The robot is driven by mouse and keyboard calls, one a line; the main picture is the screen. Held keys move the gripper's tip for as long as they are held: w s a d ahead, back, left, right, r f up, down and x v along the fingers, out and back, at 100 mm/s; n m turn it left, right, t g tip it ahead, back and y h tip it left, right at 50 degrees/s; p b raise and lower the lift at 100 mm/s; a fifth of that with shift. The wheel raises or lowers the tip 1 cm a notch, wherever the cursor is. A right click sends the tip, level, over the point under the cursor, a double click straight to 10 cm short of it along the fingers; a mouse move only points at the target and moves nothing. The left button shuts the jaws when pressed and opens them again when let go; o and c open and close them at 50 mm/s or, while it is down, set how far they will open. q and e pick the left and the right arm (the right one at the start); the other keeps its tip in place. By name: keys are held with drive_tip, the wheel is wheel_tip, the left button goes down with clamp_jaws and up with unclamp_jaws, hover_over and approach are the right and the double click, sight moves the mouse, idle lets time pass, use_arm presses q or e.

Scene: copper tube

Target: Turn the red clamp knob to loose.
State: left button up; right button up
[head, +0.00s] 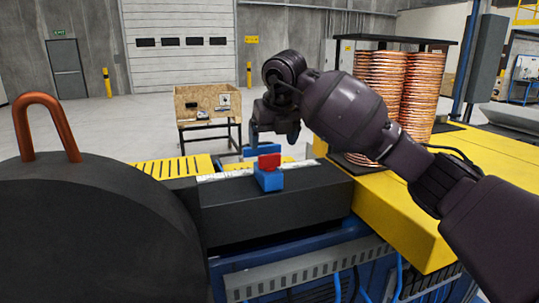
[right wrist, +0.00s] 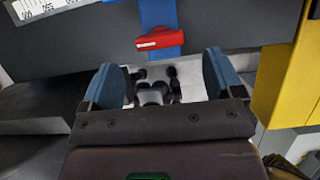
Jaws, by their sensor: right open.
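The red clamp knob (head: 269,161) sits on top of a blue clamp (head: 268,181) on the black block at the middle of the head view. In the right wrist view the knob (right wrist: 160,40) lies roughly crosswise on the blue strip (right wrist: 158,13), with a small white mark on it. My right gripper (head: 273,136) hangs behind and above the knob in the head view. In the right wrist view its blue fingers (right wrist: 163,76) are spread, with nothing between them, and the knob is just beyond their tips. My left gripper is not in view.
A white scale (right wrist: 35,8) runs along the black block (head: 305,200). A copper tube bend (head: 46,100) stands on the dark round part at left. Stacked copper coils (head: 422,85) stand on the yellow surface (head: 410,215) at right. A wooden crate (head: 207,100) is behind.

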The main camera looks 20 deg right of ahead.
sight(270, 155)
drive_tip(key=x, duration=0.5)
drive_tip(key=shift+p, duration=0.3)
drive_tip(key=shift+w+f, duration=0.2)
drive_tip(key=shift+f, duration=0.3)
drive_tip(key=shift+c, duration=0.4)
drive_tip(key=c, duration=0.8)
drive_tip(key=shift+c, duration=0.2)
